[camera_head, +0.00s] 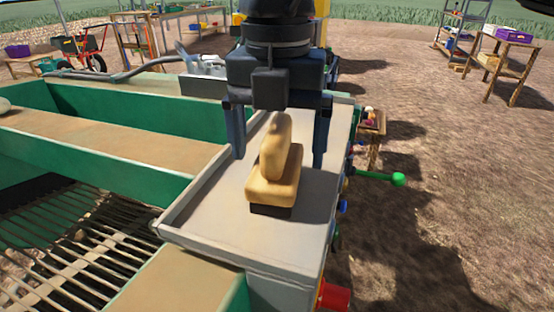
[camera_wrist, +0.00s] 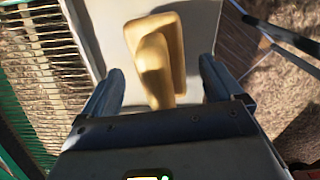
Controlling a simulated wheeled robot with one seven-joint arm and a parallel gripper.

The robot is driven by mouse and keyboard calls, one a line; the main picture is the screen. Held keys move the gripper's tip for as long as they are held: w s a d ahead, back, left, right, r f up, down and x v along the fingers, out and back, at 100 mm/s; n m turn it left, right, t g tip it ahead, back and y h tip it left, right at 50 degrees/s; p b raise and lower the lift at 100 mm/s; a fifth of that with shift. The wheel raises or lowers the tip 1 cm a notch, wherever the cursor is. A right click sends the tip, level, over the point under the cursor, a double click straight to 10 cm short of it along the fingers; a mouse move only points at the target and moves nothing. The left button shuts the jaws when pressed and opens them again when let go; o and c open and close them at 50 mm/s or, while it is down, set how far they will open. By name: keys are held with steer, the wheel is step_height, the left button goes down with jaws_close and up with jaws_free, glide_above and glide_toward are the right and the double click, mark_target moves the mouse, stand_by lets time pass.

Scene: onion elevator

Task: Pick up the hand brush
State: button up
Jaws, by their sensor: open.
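The hand brush (camera_head: 273,186) has a tan body, an upright tan handle and a dark underside. It rests on a light grey tray-like ledge (camera_head: 200,214) of the green machine. My gripper (camera_head: 279,158) points down over the brush with its two fingers wide apart, one on each side of the handle. In the wrist view the brush (camera_wrist: 158,60) lies between and just beyond the open fingers of my gripper (camera_wrist: 160,88). I see gaps on both sides and no contact. The exact height of the fingertips above the ledge is hard to tell.
The green machine frame (camera_head: 150,118) with a slatted metal grate (camera_head: 75,250) lies left of the ledge. A lever with a green knob (camera_head: 398,179) sticks out on the right. A small wooden table (camera_head: 371,124) stands behind it. Open dirt ground lies to the right.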

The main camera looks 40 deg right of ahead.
mark_target(285, 125)
steer(key=shift+f, duration=0.6)
steer(key=shift+c, duration=0.4)
steer(key=c, duration=1.2)
steer(key=shift+r, duration=0.5)
steer(key=r, duration=0.2)
steer(key=r+b, duration=0.1)
steer(key=shift+s+d+r, duration=0.25)
steer(key=shift+d, duration=0.1)
steer(key=s+d+r, duration=0.6)
steer(key=s+d, duration=0.1)
steer(key=s, duration=0.1)
steer(key=shift+r+b, duration=0.25)
steer(key=shift+b, duration=0.2)
steer(key=shift+d, duration=0.1)
